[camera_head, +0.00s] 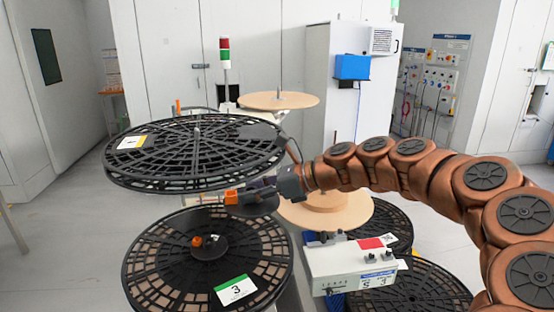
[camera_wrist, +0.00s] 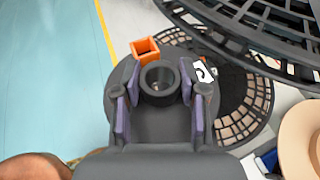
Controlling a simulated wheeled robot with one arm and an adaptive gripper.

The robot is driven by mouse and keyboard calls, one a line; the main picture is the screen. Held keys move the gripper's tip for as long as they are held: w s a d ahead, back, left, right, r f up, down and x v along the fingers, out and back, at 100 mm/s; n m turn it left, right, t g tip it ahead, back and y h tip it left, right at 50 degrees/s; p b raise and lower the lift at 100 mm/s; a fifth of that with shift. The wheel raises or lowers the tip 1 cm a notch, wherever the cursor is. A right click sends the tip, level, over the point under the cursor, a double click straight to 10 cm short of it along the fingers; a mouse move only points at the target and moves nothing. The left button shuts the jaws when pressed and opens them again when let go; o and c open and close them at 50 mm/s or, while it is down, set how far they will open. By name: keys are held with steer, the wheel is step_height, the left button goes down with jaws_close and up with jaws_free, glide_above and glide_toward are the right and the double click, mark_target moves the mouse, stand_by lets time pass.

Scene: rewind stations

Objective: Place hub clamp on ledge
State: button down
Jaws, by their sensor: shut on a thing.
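The hub clamp (camera_wrist: 155,82) is a dark round disc with a raised collar and an orange tab. In the wrist view my gripper (camera_wrist: 158,100) is shut on its collar, one finger on each side. In the head view my gripper (camera_head: 264,187) holds the clamp (camera_head: 254,206) level in the gap between an upper and a lower black reel, near their right edges. Its orange tab points left. A similar dark hub with an orange knob (camera_head: 204,244) sits at the middle of the lower reel. I cannot make out which surface is the ledge.
The upper black reel (camera_head: 190,152) is close above the clamp; the lower reel (camera_head: 160,262) bears a label 3. A white control box (camera_head: 345,265) stands right of it, with tan reels (camera_head: 322,213) behind. Open floor (camera_head: 60,235) lies at left.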

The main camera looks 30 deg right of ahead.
steer(key=w+a+f+m+t+h, duration=0.2)
steer(key=w+f+m+h, duration=0.1)
steer(key=f, duration=0.5)
steer(key=w+a+f+m+t+h, duration=0.2)
steer(key=w+a+f+m+h, duration=0.1)
steer(key=w+f, duration=0.3)
steer(key=shift+w+f+m, duration=0.3)
steer(key=shift+f, duration=0.8)
